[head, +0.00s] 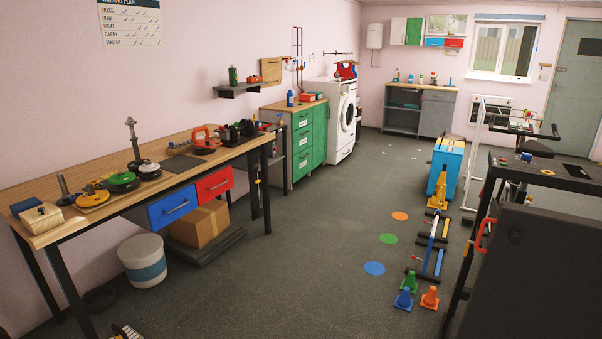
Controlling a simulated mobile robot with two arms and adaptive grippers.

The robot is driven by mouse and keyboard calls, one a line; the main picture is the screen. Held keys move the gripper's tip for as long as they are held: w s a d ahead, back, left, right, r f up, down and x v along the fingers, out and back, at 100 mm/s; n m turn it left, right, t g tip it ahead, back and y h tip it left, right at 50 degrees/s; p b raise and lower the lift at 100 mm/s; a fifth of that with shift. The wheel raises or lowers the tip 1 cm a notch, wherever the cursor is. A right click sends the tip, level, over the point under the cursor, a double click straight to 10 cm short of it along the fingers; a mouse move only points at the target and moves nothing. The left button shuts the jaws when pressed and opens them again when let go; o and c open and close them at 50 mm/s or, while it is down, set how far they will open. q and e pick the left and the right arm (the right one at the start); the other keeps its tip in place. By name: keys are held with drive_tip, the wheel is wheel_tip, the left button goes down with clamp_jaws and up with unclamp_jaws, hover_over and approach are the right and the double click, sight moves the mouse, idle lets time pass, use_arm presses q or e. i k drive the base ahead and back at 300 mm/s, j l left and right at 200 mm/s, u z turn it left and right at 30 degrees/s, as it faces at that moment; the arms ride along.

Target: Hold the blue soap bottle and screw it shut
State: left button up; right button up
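A small blue bottle (290,99) stands upright on the wooden top of the green drawer cabinet (302,143) by the left wall, well away from me. It looks like the blue soap bottle, but it is too small to tell whether its cap is on or loose. Several small bottles (396,76) also stand on the far grey cabinet, too small to read clearly. Neither of my grippers can be made out in this view.
A long workbench (233,153) with weight plates and tools lines the left wall. A white bucket (143,262) and cardboard box (198,225) sit below it. Cones (430,298), low hurdles and a blue box (447,165) stand at right. The middle floor is open.

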sight(290, 95)
drive_tip(key=i+l, duration=0.1)
drive_tip(key=i, duration=6.55)
drive_tip(key=i+u, duration=0.15)
drive_tip(key=u, duration=0.25)
drive_tip(key=i+l+u, duration=0.1)
drive_tip(key=u, duration=0.3)
drive_tip(key=i+l+u, duration=0.1)
drive_tip(key=l, duration=0.2)
drive_tip(key=i+l+u, duration=0.1)
drive_tip(key=l, duration=0.25)
drive_tip(key=i+l+u, duration=0.1)
drive_tip(key=i+l, duration=0.3)
drive_tip(key=l, duration=0.25)
drive_tip(key=i+l+u, duration=0.15)
drive_tip(key=l, duration=0.2)
drive_tip(key=i+l+u, duration=0.1)
drive_tip(key=l, duration=0.25)
drive_tip(key=i+l, duration=0.1)
drive_tip(key=l, duration=0.2)
drive_tip(key=i+l, duration=0.1)
drive_tip(key=l, duration=0.5)
drive_tip(key=i, duration=0.2)
